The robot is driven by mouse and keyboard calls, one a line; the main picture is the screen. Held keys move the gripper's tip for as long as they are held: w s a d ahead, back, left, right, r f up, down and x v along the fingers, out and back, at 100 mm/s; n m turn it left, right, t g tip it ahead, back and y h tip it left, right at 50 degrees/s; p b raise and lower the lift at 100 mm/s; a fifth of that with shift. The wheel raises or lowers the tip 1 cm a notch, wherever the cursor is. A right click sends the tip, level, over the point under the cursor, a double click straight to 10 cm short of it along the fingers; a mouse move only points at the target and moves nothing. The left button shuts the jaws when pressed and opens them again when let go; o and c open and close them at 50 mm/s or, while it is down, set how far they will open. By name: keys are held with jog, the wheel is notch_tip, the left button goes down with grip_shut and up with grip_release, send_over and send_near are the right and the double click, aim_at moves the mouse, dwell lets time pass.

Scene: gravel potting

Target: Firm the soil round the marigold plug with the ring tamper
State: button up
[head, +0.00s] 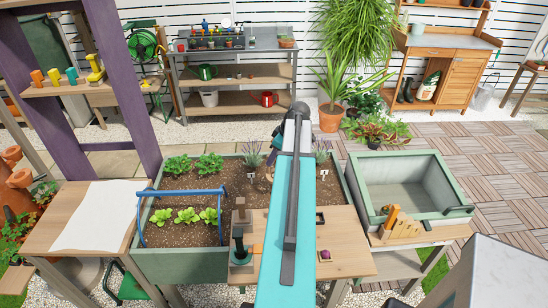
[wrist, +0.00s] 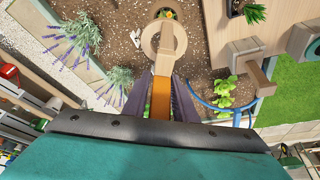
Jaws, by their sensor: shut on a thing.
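The ring tamper (wrist: 179,42) shows in the wrist view as a pale wooden ring with a wooden neck and an orange handle. My gripper (wrist: 161,90) is shut on the orange handle, with one dark finger on each side. The ring is over the dark soil (wrist: 205,30) of the bed. The marigold plug (wrist: 166,13), a small orange flower with green leaves, shows just beyond the far edge of the ring, apart from its centre. I cannot tell the ring's height above the soil.
The green-walled bed (head: 178,266) holds leafy seedlings (head: 187,215) and lavender (head: 252,154). A blue hoop (head: 180,191) arches over the left seedlings. A wooden board (head: 345,240) with small tools lies across the bed's front. A grey basin (head: 408,182) stands to the right.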

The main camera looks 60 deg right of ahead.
notch_tip(320, 180, down, 10)
jog(key=b, duration=0.5)
jog(key=shift+r, duration=0.2)
dwell(0.4)
jog(key=shift+s+d, duration=0.1)
dwell(0.4)
jog(key=shift+f+b, duration=0.55)
jog(key=shift+f, duration=0.2)
dwell(1.3)
jog(key=shift+r, duration=0.1)
jog(key=shift+r+p, duration=2.2)
jog(key=shift+r, duration=2.8)
